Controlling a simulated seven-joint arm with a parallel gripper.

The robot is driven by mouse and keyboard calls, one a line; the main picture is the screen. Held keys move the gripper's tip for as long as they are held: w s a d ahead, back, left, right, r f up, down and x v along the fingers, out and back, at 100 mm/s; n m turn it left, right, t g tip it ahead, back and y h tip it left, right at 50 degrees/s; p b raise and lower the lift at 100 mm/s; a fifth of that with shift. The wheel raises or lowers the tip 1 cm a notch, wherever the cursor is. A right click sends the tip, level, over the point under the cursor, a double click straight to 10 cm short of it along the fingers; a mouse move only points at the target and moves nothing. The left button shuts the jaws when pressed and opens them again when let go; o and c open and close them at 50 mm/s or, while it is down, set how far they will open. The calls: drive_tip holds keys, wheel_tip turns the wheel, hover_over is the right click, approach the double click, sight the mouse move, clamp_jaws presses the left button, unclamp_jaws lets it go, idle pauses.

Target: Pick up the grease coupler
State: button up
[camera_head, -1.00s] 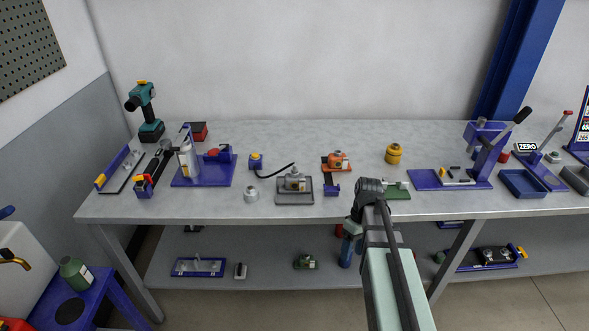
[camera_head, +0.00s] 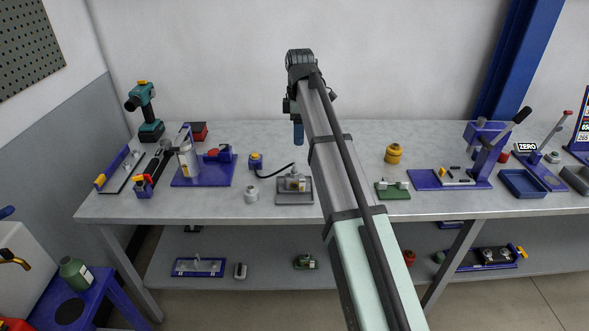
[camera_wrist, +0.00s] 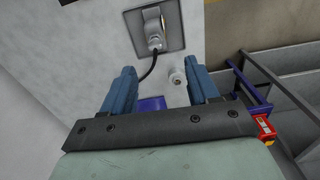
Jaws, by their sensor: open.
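A black hose (camera_head: 275,172) curves from a small blue block with a yellow top (camera_head: 255,162) up to a free-looking end above a grey tray (camera_head: 294,198) holding a metal fitting (camera_head: 295,183). The grease coupler seems to belong to this hose and block; I cannot tell its exact part. In the wrist view, the hose (camera_wrist: 147,70) runs between the fitting (camera_wrist: 154,36) and the blue block (camera_wrist: 151,104), partly behind my gripper. My gripper (camera_wrist: 163,70) is open and empty, its blue fingers apart. In the head view my gripper (camera_head: 298,140) hangs above the back of the bench.
A short silver cylinder (camera_head: 251,196) stands left of the tray; it also shows between the fingers in the wrist view (camera_wrist: 177,76). A blue fixture (camera_head: 203,177) is further left. A green plate (camera_head: 393,190) and a yellow canister (camera_head: 393,154) are right of my arm.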

hover_over(294, 163)
drive_tip(key=f, duration=0.7)
drive_tip(key=shift+s+d, duration=0.2)
drive_tip(key=shift+s, duration=0.1)
drive_tip(key=shift+w+a+f, duration=0.1)
drive_tip(key=shift+w+f, duration=0.05)
drive_tip(key=shift+f, duration=1.35)
drive_tip(key=shift+w+a+f, duration=0.1)
drive_tip(key=shift+f, duration=1.4)
clamp_jaws()
drive_tip(key=shift+r, duration=0.15)
